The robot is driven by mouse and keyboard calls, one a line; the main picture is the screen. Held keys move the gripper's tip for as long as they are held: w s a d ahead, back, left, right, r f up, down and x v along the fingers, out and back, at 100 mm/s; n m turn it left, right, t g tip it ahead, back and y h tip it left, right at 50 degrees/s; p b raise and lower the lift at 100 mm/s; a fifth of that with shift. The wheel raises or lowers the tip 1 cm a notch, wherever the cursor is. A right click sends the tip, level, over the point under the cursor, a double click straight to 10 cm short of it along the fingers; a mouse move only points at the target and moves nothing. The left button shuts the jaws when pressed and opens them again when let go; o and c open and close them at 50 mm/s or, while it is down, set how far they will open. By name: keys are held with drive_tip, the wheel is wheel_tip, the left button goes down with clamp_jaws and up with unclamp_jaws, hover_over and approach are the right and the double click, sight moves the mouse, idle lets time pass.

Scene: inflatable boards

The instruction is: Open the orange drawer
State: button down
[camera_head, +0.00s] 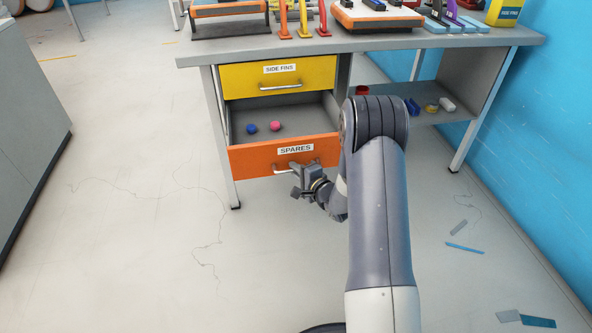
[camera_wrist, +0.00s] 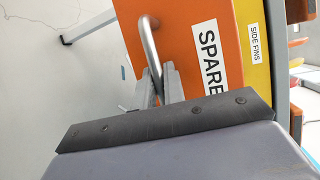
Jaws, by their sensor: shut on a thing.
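The orange drawer (camera_head: 250,159), labelled SPARES, is the lower drawer under the bench. It stands pulled out, and its grey inside shows a blue ball (camera_head: 251,128) and a pink ball (camera_head: 275,126). My gripper (camera_head: 294,170) is at the front of this drawer, on its metal bar handle. In the wrist view my gripper (camera_wrist: 160,87) has its fingers closed around the handle (camera_wrist: 149,45), beside the orange front (camera_wrist: 185,30). Part of the drawer's right side is hidden behind my arm in the head view.
The yellow SIDE FINS drawer (camera_head: 255,81) above is shut. The bench top (camera_head: 420,42) holds several tools and containers. A lower shelf (camera_head: 385,112) at right carries small items. A grey cabinet (camera_head: 30,130) stands at far left. The floor before the drawer is clear; scraps lie at right.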

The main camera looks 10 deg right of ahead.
drive_tip(key=c, duration=1.8)
unclamp_jaws()
drive_tip(key=p+v, duration=0.2)
drive_tip(key=v, duration=0.8)
drive_tip(key=shift+s+d+r, duration=0.1)
drive_tip(key=shift+s+d, duration=0.1)
drive_tip(key=shift+s, duration=0.15)
drive_tip(key=shift+w, duration=0.15)
drive_tip(key=b+x, duration=0.2)
drive_tip(key=x, duration=0.8)
drive_tip(key=shift+w+a, duration=0.2)
drive_tip(key=shift+w, duration=0.1)
